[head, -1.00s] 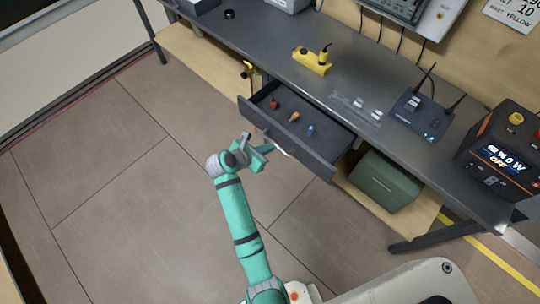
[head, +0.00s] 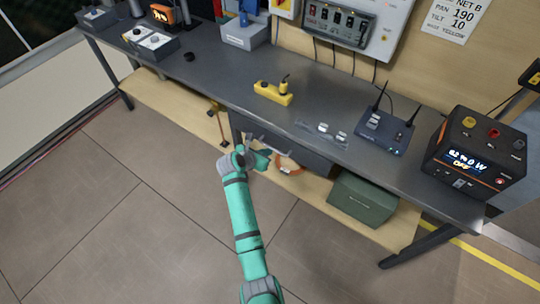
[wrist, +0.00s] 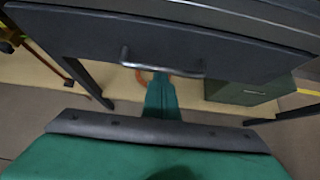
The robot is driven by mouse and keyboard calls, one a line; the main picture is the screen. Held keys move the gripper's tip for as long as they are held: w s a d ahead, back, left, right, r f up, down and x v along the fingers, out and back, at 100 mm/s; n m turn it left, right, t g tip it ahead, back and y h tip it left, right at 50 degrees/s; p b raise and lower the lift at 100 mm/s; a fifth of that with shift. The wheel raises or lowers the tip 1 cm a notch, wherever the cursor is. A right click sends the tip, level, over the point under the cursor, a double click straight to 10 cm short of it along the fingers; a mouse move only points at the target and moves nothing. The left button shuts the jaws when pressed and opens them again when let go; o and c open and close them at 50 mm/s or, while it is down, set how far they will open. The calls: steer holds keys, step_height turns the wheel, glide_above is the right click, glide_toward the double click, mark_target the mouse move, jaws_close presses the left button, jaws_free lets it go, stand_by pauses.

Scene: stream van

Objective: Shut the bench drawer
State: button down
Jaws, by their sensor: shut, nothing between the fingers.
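The bench drawer (head: 300,154) has a dark grey front and sits under the bench top; its inside and contents are hidden in the head view. I cannot tell whether it is fully flush. In the wrist view its front (wrist: 230,55) spans the upper picture, with a metal bar handle (wrist: 162,68) in the middle. My gripper (head: 264,158) is green, shut and empty, close to the drawer front near the handle. In the wrist view a finger (wrist: 161,98) reaches toward the handle from below; I cannot tell if it touches.
The grey bench top (head: 225,85) carries a yellow block (head: 273,93), a router with antennas (head: 383,131) and a black-orange power unit (head: 475,150). A green box (head: 362,198) stands on the wooden lower shelf (head: 168,102). The floor in front is clear.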

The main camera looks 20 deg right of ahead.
steer(key=shift+w+d+r, duration=0.15)
steer(key=shift+d+r, duration=0.05)
steer(key=shift+d, duration=0.3)
steer(key=s+a+r, duration=0.5)
steer(key=s+a, duration=0.2)
steer(key=a, duration=0.4)
steer(key=s+a+f+m+t+y, duration=0.1)
steer(key=s+a+f+m+y, duration=0.1)
steer(key=s+f, duration=0.35)
steer(key=s+a+f+m+t+y, duration=0.1)
steer(key=s+a+f+m, duration=0.1)
steer(key=s+f+m, duration=0.3)
steer(key=s+a+m+t+y, duration=0.3)
steer(key=s+m, duration=0.1)
steer(key=s, duration=0.8)
steer(key=s+a+r+m+t+y, duration=0.1)
steer(key=s+r+m+t, duration=0.3)
steer(key=s+r+m, duration=1)
steer(key=s+r, duration=0.5)
steer(key=s, duration=0.1)
steer(key=shift+s+r+m+y, duration=0.2)
steer(key=shift+r+m+y, duration=0.05)
steer(key=shift+m+y, duration=0.15)
